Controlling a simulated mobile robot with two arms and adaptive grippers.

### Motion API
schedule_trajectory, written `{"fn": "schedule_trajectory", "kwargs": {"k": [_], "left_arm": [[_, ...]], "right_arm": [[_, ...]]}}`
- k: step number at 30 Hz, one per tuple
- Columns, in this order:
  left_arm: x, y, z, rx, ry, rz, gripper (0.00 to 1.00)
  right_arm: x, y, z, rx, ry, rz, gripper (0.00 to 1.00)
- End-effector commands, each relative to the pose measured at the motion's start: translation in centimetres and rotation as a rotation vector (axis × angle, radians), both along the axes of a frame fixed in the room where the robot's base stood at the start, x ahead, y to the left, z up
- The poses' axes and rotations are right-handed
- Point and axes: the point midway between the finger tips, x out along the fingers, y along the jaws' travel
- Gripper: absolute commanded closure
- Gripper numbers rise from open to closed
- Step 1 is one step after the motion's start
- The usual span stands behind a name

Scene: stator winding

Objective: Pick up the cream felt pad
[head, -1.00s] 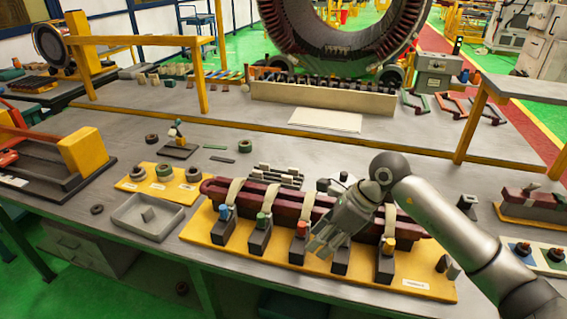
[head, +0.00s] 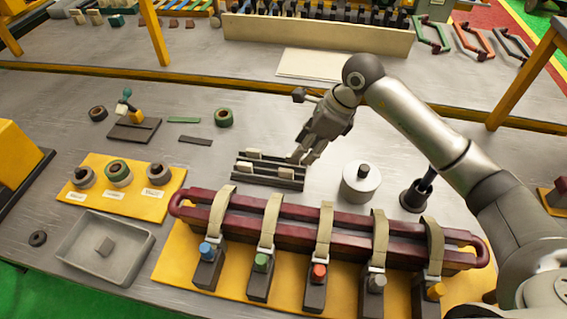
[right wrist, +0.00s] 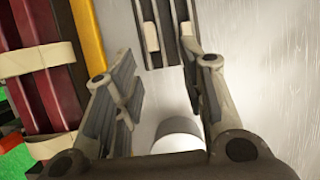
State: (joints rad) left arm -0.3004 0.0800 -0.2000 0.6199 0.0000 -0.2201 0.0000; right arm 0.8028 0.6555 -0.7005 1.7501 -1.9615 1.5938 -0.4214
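Small cream pads (head: 286,173) sit in a dark slotted rack (head: 262,182) behind the maroon coil. Two cream pads (right wrist: 151,37) show in the rack at the top of the right wrist view; which one the task means I cannot tell. My right gripper (head: 299,157) is low at the rack's right end in the head view, partly hiding that end. In the right wrist view its fingers (right wrist: 160,85) are spread apart with nothing gripped, and the pads lie beyond the fingertips. My left gripper is not in view.
A white cylinder (head: 360,185) stands right of the rack, close below my right gripper. The maroon coil (head: 340,228) with cream straps lies in front. A grey tray (head: 75,265) holds a small block.

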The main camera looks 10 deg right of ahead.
Motion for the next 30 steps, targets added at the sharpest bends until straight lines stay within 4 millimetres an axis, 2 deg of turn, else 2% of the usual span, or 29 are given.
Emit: {"fn": "schedule_trajectory", "kwargs": {"k": [6,13,17,21,30], "left_arm": [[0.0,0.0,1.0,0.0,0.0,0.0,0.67],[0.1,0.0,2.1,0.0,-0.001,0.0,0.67],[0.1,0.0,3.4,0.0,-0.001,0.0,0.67],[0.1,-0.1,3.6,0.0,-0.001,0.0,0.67],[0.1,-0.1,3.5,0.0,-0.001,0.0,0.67]], "right_arm": [[0.4,1.3,-2.9,0.002,0.005,0.001,0.62],[0.4,2.4,-4.3,0.002,0.005,0.001,0.62],[0.4,3.8,-5.8,0.003,0.007,0.001,0.62],[0.7,4.2,-7.6,0.001,0.003,-0.001,0.62],[0.8,4.3,-8.1,0.0,0.0,-0.001,0.64]]}}
